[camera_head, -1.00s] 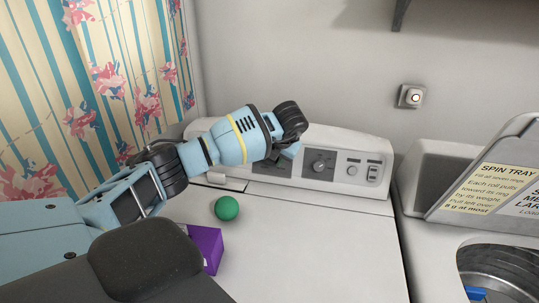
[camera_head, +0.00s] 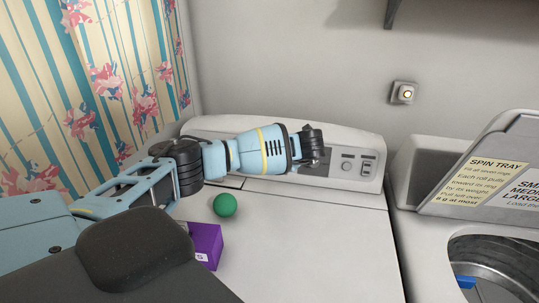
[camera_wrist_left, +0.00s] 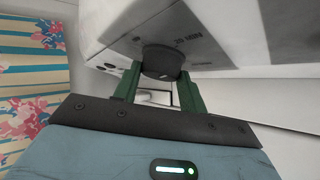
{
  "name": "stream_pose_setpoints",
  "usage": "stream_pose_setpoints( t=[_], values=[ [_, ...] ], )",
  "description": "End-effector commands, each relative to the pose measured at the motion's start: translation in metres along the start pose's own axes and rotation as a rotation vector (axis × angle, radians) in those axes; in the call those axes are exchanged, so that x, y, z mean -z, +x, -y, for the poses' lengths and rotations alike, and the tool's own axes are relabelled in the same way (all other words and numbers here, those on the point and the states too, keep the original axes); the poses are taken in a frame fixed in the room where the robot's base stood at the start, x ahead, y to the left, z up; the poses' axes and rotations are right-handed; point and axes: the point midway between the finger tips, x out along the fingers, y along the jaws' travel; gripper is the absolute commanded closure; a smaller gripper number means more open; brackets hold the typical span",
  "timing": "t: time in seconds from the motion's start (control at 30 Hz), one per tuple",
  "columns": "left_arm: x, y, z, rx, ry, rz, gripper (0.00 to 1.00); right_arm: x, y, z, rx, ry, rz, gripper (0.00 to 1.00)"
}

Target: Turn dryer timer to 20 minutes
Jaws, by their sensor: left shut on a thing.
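The dryer (camera_head: 300,225) is white, with a raised control panel (camera_head: 372,150) along its back edge. In the left wrist view the dark round timer knob (camera_wrist_left: 163,60) sits on a grey plate (camera_wrist_left: 185,42) printed "20 MIN". My left gripper (camera_wrist_left: 161,84) has its two green fingers on either side of the knob and is shut on it. In the head view my left gripper (camera_head: 318,152) is at the panel and hides the knob. I cannot make out where the knob's pointer stands. My right gripper is not in view.
A green ball (camera_head: 225,205) and a purple box (camera_head: 206,245) are on the dryer top below my left arm. A washer with a lettered lid (camera_head: 490,180) stands to the right. A wall switch (camera_head: 403,93) is above. The dryer top's right part is clear.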

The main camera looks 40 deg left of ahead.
Motion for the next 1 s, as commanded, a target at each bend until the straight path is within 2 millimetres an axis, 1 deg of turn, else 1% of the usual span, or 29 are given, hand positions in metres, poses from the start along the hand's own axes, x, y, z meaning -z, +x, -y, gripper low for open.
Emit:
stream_pose_setpoints(
  t=[0.4,0.43,0.57,0.87,1.0],
  values=[
    [0.001,0.001,0.000,-0.006,0.004,-0.002,0.81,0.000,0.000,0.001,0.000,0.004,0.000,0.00],
    [0.001,0.001,0.000,-0.005,0.004,-0.002,0.54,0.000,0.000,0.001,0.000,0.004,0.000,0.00],
    [0.001,0.001,0.000,-0.005,0.004,-0.002,0.38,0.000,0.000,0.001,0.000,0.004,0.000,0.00],
    [0.000,-0.001,0.000,-0.004,0.004,0.000,0.37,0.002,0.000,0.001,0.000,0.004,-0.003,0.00],
    [-0.001,-0.013,-0.001,-0.004,0.003,0.002,0.37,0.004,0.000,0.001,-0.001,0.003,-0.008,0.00]
  ],
)
